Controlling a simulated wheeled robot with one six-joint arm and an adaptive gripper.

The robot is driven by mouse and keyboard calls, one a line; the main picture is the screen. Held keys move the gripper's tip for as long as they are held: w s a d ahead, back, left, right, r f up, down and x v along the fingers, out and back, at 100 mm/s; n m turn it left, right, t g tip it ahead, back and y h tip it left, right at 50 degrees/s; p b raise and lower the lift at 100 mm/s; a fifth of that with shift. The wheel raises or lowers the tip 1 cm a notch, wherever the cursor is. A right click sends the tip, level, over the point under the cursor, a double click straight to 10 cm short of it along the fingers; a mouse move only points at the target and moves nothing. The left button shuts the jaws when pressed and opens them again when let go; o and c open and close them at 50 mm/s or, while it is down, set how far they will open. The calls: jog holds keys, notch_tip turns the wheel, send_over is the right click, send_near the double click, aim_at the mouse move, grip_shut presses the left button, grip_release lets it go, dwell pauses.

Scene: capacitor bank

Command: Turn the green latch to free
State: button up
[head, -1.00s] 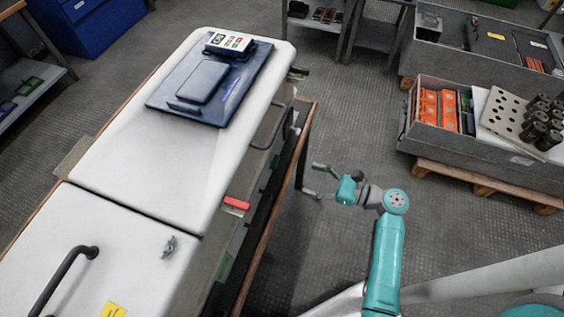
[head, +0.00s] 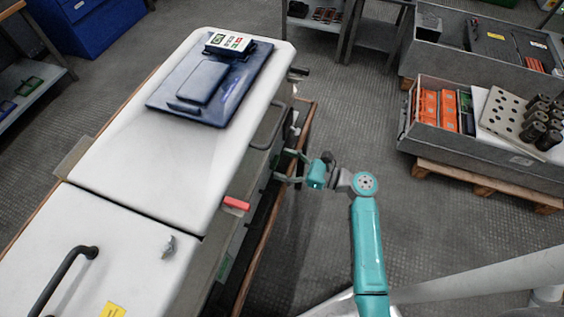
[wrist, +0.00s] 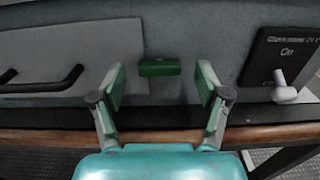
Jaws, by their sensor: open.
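The green latch (wrist: 160,67) is a small horizontal block on the grey side panel of the cabinet. It shows in the middle of the wrist view, beyond and between the fingertips. My gripper (wrist: 162,88) is open and empty, one finger to the left of the latch and one to the right, apart from it. In the head view my gripper (head: 283,166) is beside the cabinet's right side, below the dark side handle. I cannot make out the green latch clearly in the head view.
In the wrist view, a dark bar handle (wrist: 42,82) is at left. A dark label plate (wrist: 280,52) and a white knob (wrist: 284,90) are at right. A wooden rail (wrist: 50,138) runs below. In the head view, a red latch (head: 237,203) sits nearer on the cabinet edge.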

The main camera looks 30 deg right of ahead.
jog(key=shift+w+a, duration=0.35)
jog(key=shift+a, duration=0.05)
jog(key=c, duration=1.2)
jog(key=shift+o, duration=0.2)
